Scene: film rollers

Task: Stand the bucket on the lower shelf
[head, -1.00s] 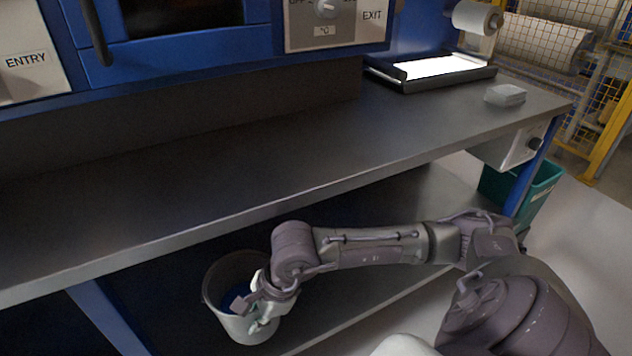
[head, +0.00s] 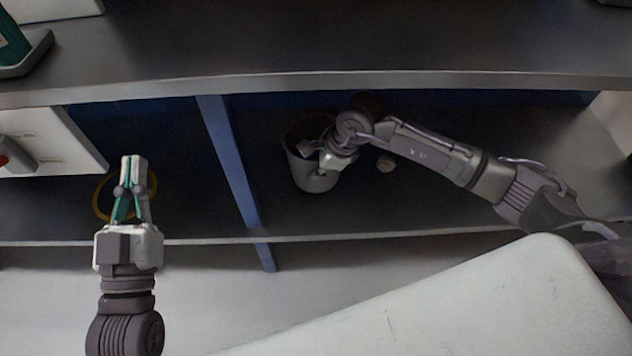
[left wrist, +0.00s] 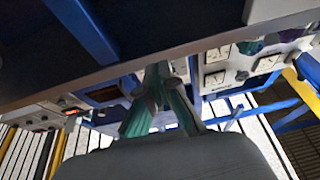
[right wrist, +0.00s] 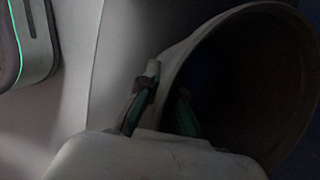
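The light grey bucket (head: 317,181) is in the lower shelf's right section, just right of the blue post, and looks nearly upright. Whether its base touches the lower shelf (head: 450,215) is hard to tell. My right gripper (head: 333,150) is at the bucket's rim. In the right wrist view, the bucket (right wrist: 215,40) has its wall between the fingers of my right gripper (right wrist: 162,105), one outside and one inside, and they look closed on it. The bucket's inside is dark. My left gripper (head: 133,165) is empty, fingertips together, in front of the shelf's left section.
A blue post (head: 230,165) divides the shelf space. A worktop (head: 330,45) overhangs it. A yellow ring (head: 98,200) lies behind my left gripper. A white control box (head: 50,140) hangs at left. The shelf's right end is clear.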

